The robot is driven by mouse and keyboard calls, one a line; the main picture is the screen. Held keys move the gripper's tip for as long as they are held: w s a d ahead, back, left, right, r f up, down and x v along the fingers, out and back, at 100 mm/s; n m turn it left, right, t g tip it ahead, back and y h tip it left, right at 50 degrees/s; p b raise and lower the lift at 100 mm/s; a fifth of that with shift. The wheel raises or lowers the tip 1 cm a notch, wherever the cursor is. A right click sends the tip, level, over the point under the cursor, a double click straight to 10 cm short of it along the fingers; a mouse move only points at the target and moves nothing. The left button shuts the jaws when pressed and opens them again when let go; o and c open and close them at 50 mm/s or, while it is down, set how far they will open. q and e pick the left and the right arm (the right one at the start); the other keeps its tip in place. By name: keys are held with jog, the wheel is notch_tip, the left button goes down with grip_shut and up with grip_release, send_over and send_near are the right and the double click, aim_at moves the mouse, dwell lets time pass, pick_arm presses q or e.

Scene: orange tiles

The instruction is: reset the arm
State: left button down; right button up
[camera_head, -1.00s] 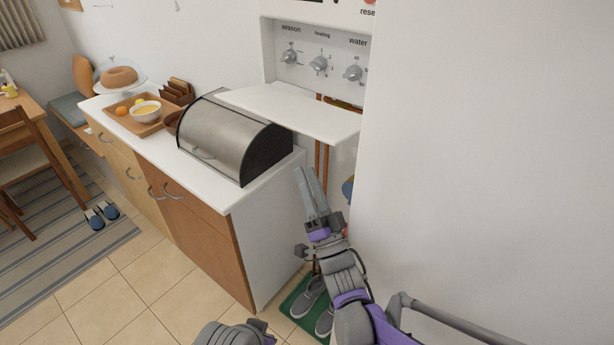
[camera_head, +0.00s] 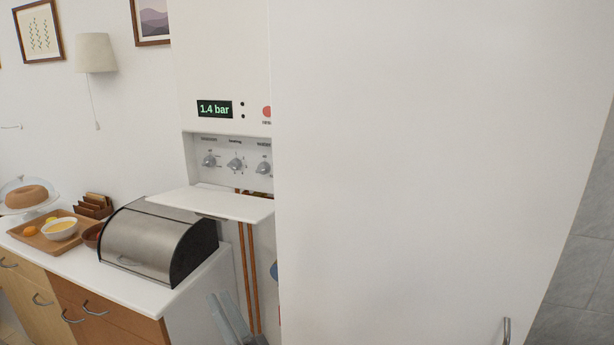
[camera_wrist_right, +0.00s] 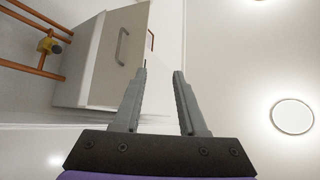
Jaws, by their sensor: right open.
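My right gripper (camera_head: 228,318) shows at the bottom of the head view, in front of the cabinet's side and below the boiler's open flap; only its grey fingers are in the picture. In the right wrist view my right gripper (camera_wrist_right: 160,98) has its two fingers apart with nothing between them. Behind them is a pale box-shaped unit with a handle (camera_wrist_right: 122,46). My left gripper is not in view.
The white boiler (camera_head: 222,60) reads 1.4 bar, with its flap (camera_head: 215,204) sticking out above copper pipes (camera_head: 248,275). A steel bread bin (camera_head: 150,245) stands on the counter at left. A tall white panel (camera_head: 430,170) fills the right.

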jog(key=d+f+m+g+h+p, duration=0.1)
jog(key=d+f+g+h, duration=0.15)
jog(key=d+h, duration=0.6)
jog(key=d+f+m+g+h+p, duration=0.15)
jog(key=d+f+h, duration=0.3)
jog(key=d, duration=0.75)
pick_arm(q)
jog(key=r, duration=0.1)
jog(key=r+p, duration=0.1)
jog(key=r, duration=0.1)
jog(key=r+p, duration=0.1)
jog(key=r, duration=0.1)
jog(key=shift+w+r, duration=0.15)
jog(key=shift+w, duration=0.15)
pick_arm(e)
jog(key=s+d+f+n+g+h, duration=0.1)
jog(key=s+d+f+g, duration=0.3)
jog(key=s, duration=0.8)
jog(key=s+d+f+n+g+h, duration=0.1)
jog(key=s+d+f+g+h, duration=0.2)
jog(key=s, duration=0.9)
jog(key=d+f+g, duration=0.2)
jog(key=d+f, duration=0.2)
jog(key=d, duration=0.2)
jog(key=shift+d+f, duration=0.2)
jog(key=shift+w+a, duration=0.1)
jog(key=shift+w, duration=0.05)
